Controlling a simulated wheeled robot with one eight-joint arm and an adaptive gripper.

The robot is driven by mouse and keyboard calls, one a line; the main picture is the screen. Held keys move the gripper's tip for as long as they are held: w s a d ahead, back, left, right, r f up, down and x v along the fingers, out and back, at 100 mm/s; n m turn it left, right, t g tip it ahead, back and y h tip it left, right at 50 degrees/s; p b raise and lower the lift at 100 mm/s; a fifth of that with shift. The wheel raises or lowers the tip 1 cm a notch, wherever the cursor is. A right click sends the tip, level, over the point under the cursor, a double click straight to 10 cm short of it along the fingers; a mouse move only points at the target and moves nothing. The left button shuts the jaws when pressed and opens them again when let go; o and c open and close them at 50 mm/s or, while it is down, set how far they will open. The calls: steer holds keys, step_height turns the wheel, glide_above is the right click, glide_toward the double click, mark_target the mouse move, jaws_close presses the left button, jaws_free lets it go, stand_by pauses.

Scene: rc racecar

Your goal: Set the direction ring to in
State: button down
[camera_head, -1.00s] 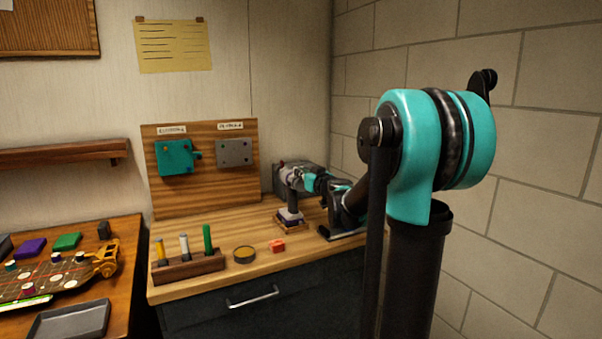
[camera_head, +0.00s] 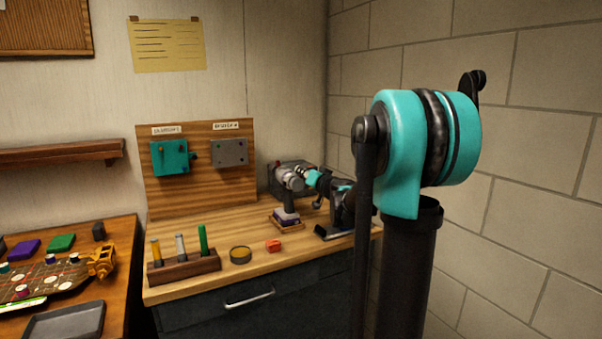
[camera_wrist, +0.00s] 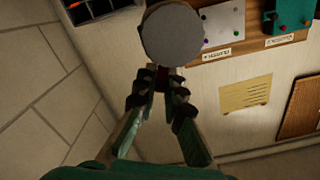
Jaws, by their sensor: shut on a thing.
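A power driver with a grey body (camera_head: 288,172) stands upright on its dark handle (camera_head: 289,200) in a small wooden stand at the back right of the bench. My gripper (camera_head: 299,178) meets its right side. In the wrist view, the fingertips (camera_wrist: 160,87) are closed together on a small dark reddish part just below a large round grey disc (camera_wrist: 170,36), which seems to belong to the driver. The fingers and disc hide most of that part. I cannot make out the direction ring or any mark showing its setting.
A grey box (camera_head: 290,180) stands behind the driver. A wooden panel (camera_head: 215,188) rises at the back; a block wall bounds the right.

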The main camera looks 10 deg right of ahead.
steer(key=shift+d, duration=0.1)
stand_by(0.4)
steer(key=c, duration=1.6)
jaws_free()
steer(key=shift+s, duration=0.1)
steer(key=v, duration=1.1)
steer(key=shift+s, duration=0.35)
steer(key=shift+d, duration=0.15)
